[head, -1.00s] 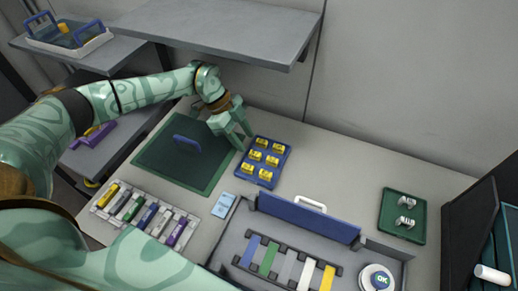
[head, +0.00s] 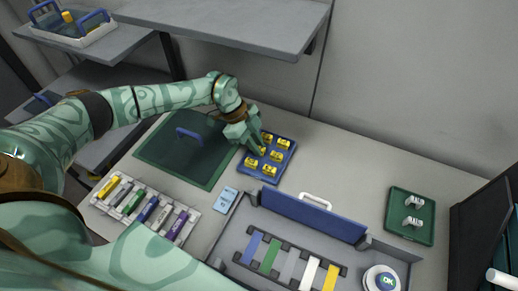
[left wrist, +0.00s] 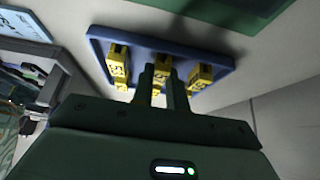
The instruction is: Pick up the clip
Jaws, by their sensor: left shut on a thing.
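Several yellow clips stand in a blue tray (head: 290,158) right of the green mat in the head view; one is a clip in the front row (head: 269,170). My left gripper (head: 259,148) is down at the tray, its fingertips among the clips. It is shut on a yellow clip (left wrist: 162,68), which shows between the two fingers in the left wrist view. The fingers hide part of this clip, and I cannot tell whether it still touches the tray. Other clips stand close on both sides, such as the left one (left wrist: 117,62) and the right one (left wrist: 202,74). My right gripper is not in view.
A green mat (head: 165,165) with a blue handle lies left of the tray. A grey case (head: 225,250) with coloured strips and a blue raised bar stands in front. A grey shelf (head: 230,25) hangs behind. A green tray (head: 425,235) lies right, with clear table between.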

